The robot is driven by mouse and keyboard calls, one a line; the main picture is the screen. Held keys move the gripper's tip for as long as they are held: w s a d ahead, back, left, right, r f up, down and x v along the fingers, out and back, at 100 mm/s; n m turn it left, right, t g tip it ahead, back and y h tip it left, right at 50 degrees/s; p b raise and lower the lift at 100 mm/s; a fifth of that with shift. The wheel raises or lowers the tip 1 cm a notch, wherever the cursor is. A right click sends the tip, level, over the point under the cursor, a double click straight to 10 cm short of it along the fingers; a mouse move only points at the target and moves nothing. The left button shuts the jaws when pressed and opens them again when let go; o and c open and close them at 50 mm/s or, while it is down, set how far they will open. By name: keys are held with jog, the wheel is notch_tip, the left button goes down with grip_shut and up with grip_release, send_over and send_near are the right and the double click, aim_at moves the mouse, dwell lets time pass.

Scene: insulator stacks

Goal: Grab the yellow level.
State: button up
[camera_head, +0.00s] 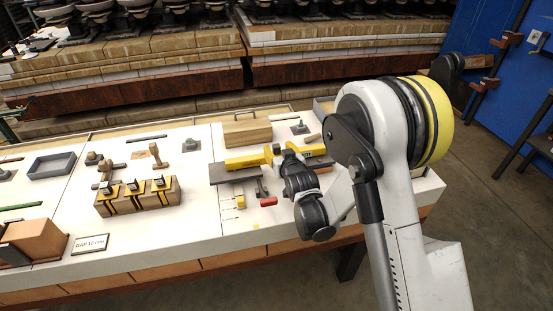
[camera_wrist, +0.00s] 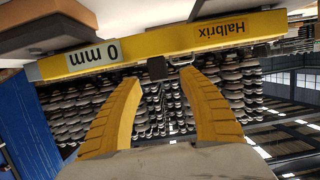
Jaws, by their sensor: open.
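The yellow level (camera_head: 245,162) is a long bar on the white table, lying across dark grey plates in the head view. In the wrist view the level (camera_wrist: 155,47) crosses the top, with "Halbrix" and "0 mm" labels upside down. My gripper (camera_wrist: 160,77) is open, its two yellow fingers spread apart with nothing between them. The fingertips are close to the level's edge; I cannot tell whether they touch it. In the head view my gripper (camera_head: 274,153) is at the level's middle and hides part of it.
A wooden box (camera_head: 247,131) with a handle stands behind the level. A wooden block (camera_head: 138,196) with yellow-black stripes is to the left. A small red piece (camera_head: 268,202) lies in front. A grey tray (camera_head: 52,165) is far left. Bare white table lies front centre.

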jog(key=shift+x, duration=1.2)
grip_shut()
jog(key=shift+r, duration=0.1)
